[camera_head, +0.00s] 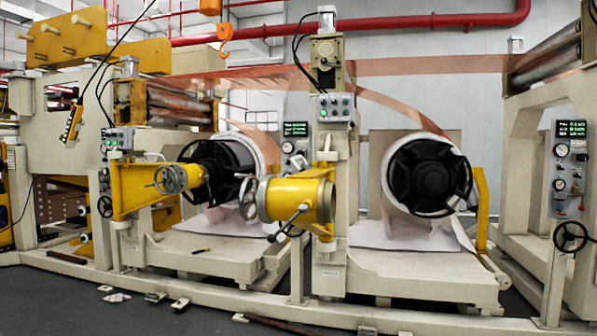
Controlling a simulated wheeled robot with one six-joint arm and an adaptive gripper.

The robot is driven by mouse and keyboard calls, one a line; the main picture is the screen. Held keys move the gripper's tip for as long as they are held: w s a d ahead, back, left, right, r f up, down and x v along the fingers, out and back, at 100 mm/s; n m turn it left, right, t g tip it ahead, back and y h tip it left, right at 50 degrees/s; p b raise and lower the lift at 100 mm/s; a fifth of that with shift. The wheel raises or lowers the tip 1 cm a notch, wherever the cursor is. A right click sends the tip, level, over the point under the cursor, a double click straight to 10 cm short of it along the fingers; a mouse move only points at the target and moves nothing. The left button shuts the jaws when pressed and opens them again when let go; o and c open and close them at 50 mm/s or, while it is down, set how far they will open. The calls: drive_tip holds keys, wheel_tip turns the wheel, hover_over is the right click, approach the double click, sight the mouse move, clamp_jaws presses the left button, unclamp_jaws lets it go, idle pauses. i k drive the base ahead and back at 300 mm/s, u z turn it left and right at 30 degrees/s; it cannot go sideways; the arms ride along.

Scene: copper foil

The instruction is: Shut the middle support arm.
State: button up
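The middle support arm (300,198) is a yellow casting on the cream central column (334,130). It sticks out to the left of the column, with a round, handwheel-like end (248,198) and a dark lever below. It overlaps the right edge of the left roll in the picture; I cannot tell whether it touches anything. The right roll (395,165), with its black hub (430,177), has no arm across its face. My gripper is not in view.
Another yellow arm (140,188) with a handwheel reaches toward the left roll's black hub (215,172). A narrow yellow arm (482,208) stands right of the right roll. A cream rail and small blocks lie along the front. Dark floor (60,305) is open at lower left.

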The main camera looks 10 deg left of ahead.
sight(277, 199)
drive_tip(key=u, duration=0.6)
drive_tip(key=i, duration=0.6)
drive_tip(key=u, duration=0.5)
drive_tip(key=i, duration=1.2)
drive_tip(key=z, duration=2)
drive_tip(key=k, duration=0.8)
drive_tip(key=u, duration=1.45)
drive_tip(key=i, duration=0.5)
